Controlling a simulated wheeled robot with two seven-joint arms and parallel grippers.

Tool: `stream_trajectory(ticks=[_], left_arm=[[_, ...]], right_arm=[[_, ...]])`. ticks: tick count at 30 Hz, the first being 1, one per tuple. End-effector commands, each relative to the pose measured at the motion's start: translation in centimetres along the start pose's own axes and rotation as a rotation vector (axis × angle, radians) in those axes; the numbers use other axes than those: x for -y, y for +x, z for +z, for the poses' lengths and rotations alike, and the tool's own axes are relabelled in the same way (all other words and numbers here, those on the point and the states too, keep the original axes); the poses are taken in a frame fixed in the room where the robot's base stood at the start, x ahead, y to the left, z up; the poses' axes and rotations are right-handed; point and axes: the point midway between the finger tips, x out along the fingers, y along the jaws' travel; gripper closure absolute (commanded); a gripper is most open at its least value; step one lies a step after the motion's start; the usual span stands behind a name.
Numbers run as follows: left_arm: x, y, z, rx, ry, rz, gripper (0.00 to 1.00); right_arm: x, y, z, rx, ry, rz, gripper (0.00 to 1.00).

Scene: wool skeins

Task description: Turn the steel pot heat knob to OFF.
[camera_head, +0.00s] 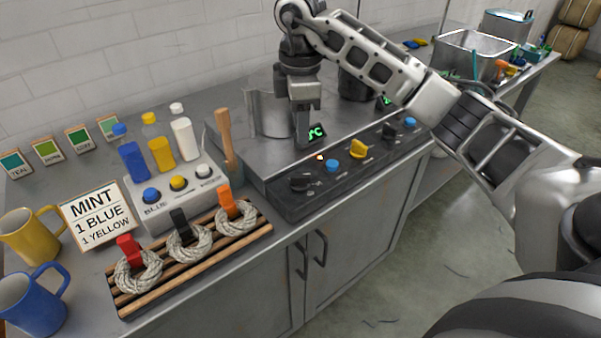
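The steel pot (268,112) stands on the hob, partly behind my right gripper. The dark control panel (340,178) along the hob's front has several knobs: a black knob (301,182) at left, a blue knob (331,166), a yellow knob (359,150), another black knob (389,132) and a blue knob (410,122). I cannot read their markings clearly. My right gripper (306,142) points down beside the pot, above and behind the panel, apart from the knobs. It partly covers a green display (316,132). Its finger gap is not clear. My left gripper is out of view.
A dark pot (356,84) stands farther right, behind my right arm. Dye bottles, a button box (160,222), a rack of skeins (190,272) and two mugs fill the left counter.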

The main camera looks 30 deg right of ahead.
Motion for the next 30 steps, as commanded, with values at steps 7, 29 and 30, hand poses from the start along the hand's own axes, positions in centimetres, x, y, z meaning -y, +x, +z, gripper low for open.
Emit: stream_trajectory(ticks=[7,29,30], left_arm=[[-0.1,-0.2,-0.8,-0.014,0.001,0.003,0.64],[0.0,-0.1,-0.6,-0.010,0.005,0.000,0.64],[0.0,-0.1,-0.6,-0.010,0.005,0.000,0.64]], right_arm=[[0.1,5.6,0.0,0.000,-0.002,-0.005,0.65],[0.1,12.0,-0.1,-0.003,-0.004,0.000,0.65],[0.1,12.0,-0.1,-0.003,-0.004,0.000,0.65]])
